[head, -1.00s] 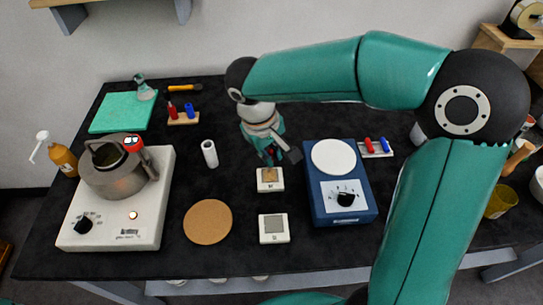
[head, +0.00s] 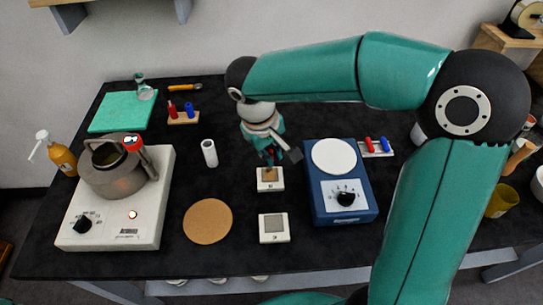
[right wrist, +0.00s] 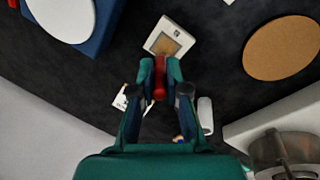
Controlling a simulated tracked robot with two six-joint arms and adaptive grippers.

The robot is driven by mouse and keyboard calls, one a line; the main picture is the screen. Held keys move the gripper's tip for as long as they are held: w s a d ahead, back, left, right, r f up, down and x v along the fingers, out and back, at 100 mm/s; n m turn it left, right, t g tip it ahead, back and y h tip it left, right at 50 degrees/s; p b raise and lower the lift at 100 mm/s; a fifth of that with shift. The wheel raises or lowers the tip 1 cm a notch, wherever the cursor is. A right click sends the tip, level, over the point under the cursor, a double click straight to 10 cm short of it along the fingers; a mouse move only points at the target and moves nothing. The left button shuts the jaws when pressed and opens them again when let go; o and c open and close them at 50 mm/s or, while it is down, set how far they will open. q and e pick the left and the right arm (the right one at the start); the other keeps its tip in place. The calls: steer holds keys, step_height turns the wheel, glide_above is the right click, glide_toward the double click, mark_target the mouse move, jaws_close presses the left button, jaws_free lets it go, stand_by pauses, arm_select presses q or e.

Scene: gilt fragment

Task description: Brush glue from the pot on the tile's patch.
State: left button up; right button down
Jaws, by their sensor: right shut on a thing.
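The glue pot (head: 115,172) is a grey metal pot with a dark open top, standing on a white hot plate at the left. The white tile (head: 263,187) lies mid-table; its tan patch shows in the right wrist view (right wrist: 169,44). My right gripper (head: 271,158) is shut on a brush with a red handle (right wrist: 159,78), and its fingers are just above the tile. My left gripper is out of view.
A second white tile with a grey square (head: 274,227) lies nearer. A cork disc (head: 207,221) is to the left, a blue device with a white round plate (head: 326,205) to the right.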

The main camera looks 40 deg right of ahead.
steer(key=shift+s+a+f+b, duration=0.1)
steer(key=shift+s+a+b, duration=0.1)
steer(key=shift+s+b, duration=0.1)
steer(key=shift+s+a, duration=0.55)
steer(key=shift+s, duration=0.35)
stand_by(1.5)
steer(key=shift+r, duration=0.25)
